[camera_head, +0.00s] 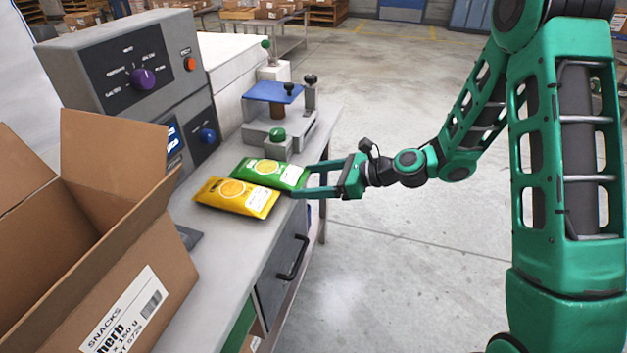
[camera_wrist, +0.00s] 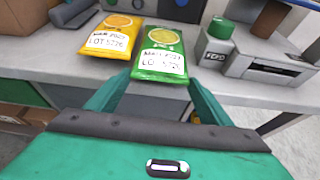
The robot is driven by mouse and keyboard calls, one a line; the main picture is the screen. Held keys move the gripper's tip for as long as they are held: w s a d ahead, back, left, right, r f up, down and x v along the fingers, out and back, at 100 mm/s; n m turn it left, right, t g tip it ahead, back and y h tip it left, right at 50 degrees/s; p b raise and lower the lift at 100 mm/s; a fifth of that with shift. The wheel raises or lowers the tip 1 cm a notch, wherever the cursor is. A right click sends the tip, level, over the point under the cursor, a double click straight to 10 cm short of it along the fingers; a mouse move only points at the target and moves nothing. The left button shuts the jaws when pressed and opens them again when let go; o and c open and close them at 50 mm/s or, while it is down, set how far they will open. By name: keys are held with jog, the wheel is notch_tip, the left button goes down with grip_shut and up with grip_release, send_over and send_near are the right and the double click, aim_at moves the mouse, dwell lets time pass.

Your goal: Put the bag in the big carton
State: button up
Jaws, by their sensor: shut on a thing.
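A green bag (camera_head: 268,172) with a lemon picture and a white label lies on the grey bench (camera_head: 222,233). A yellow bag (camera_head: 236,196) lies right beside it, nearer the carton. The big carton (camera_head: 140,262), brown with open flaps and a SNACKS label, stands at the left. My gripper (camera_head: 312,181) reaches in from the bench's right edge and is shut on the near end of the green bag. In the wrist view, the green bag (camera_wrist: 161,56) sits between the fingers, and the yellow bag (camera_wrist: 110,36) is to its left.
A grey control box (camera_head: 130,75) with knobs stands behind the carton. A sealing device (camera_head: 278,115) with a blue plate and green knob stands beyond the bags. A drawer with a handle (camera_head: 294,258) is under the bench edge. Open floor lies to the right.

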jog(key=shift+f, duration=0.1)
jog(key=o, duration=1.2)
jog(key=shift+c, duration=0.2)
jog(key=v, duration=1.2)
jog(key=shift+r, duration=0.2)
jog(key=shift+s, duration=0.1)
